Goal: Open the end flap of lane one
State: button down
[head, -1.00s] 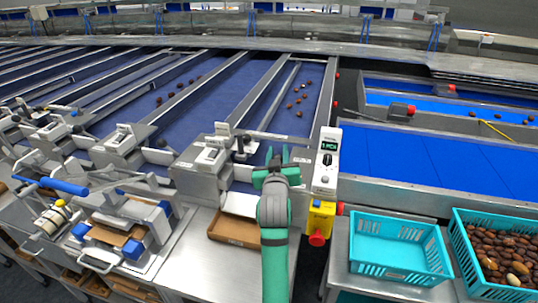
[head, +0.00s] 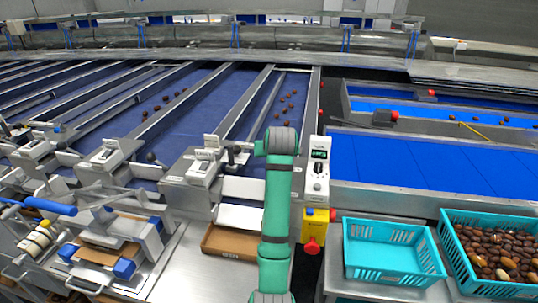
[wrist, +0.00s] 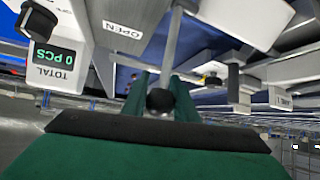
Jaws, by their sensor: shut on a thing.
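Lane one, a blue belt lane (head: 262,122) with several dates on it, is at the right end of the row in the head view. In the wrist view my gripper (wrist: 160,92) is shut on a black ball knob (wrist: 159,101) at the end of a grey metal rod (wrist: 173,42). A white OPEN label (wrist: 123,30) is beside the rod. In the head view my green arm hides much of the lane end, and the gripper (head: 250,149) is at the lane's near end. A pale panel (head: 245,188) shows below; I cannot tell how far the flap is open.
A brown carton (head: 230,243) sits below the lane end. A white control box (head: 317,170) with a display and a yellow box with a red button (head: 314,246) stand close right of my arm. An empty turquoise crate (head: 390,275) and a date-filled one (head: 447,240) are farther right.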

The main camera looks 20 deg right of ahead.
jog(key=w+f, duration=0.1)
jog(key=w+d+f, duration=0.1)
jog(key=f, duration=0.2)
jog(key=shift+w+d, duration=0.4)
jog(key=shift+w+r, duration=0.1)
jog(key=shift+r, duration=0.15)
jog(key=shift+w+a+r, duration=0.15)
jog(key=shift+a+r, duration=0.05)
jog(key=shift+a, duration=0.1)
jog(key=c, duration=1.4)
grip_release()
jog(key=shift+c, duration=0.2)
jog(key=shift+d, duration=0.15)
jog(key=shift+d, duration=0.1)
jog(key=shift+s, duration=0.2)
